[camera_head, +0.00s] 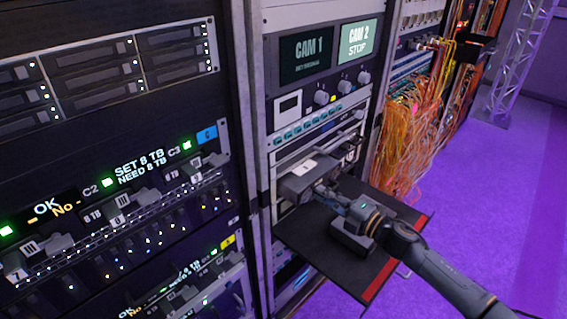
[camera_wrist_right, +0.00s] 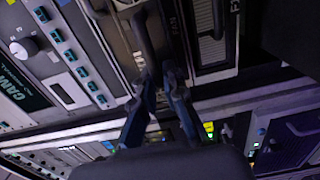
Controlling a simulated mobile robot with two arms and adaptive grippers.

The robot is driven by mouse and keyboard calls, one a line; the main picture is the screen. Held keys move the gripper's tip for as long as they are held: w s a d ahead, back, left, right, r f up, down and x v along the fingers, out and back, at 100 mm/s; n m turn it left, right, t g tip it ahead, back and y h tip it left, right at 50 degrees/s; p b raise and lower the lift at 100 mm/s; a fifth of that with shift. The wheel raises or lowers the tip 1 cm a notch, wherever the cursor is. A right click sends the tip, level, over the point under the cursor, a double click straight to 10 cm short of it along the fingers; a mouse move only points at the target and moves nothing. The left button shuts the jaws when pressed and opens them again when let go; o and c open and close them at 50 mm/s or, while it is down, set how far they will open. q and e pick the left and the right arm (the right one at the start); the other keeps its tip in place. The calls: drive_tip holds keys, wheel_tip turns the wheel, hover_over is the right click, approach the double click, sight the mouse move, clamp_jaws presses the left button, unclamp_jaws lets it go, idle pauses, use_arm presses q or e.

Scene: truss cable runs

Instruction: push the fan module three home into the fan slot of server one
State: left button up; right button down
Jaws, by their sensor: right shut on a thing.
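The fan module three, as far as I can tell, is the grey box (camera_head: 301,180) at the front of the middle rack in the head view. It sits at an opening of the server (camera_head: 283,160); how deep it sits is hard to tell. My right gripper (camera_head: 322,190) is at its front. In the wrist view my right gripper (camera_wrist_right: 163,80) has its blue fingertips close together on the module's dark upright handle (camera_wrist_right: 146,40). The contact is partly in shadow. No number shows readably on the module. My left gripper is not in view.
Screens (camera_head: 306,54) and knobs are above. Orange cables (camera_head: 412,130) hang at the right rack. Purple floor is free at right.

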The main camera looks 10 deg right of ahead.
drive_tip(key=shift+r, duration=0.1)
drive_tip(key=c, duration=1.3)
unclamp_jaws()
drive_tip(key=shift+c, duration=0.2)
drive_tip(key=shift+s+f, duration=0.1)
drive_tip(key=shift+f, duration=0.1)
drive_tip(key=v, duration=1.2)
drive_tip(key=shift+r, duration=0.15)
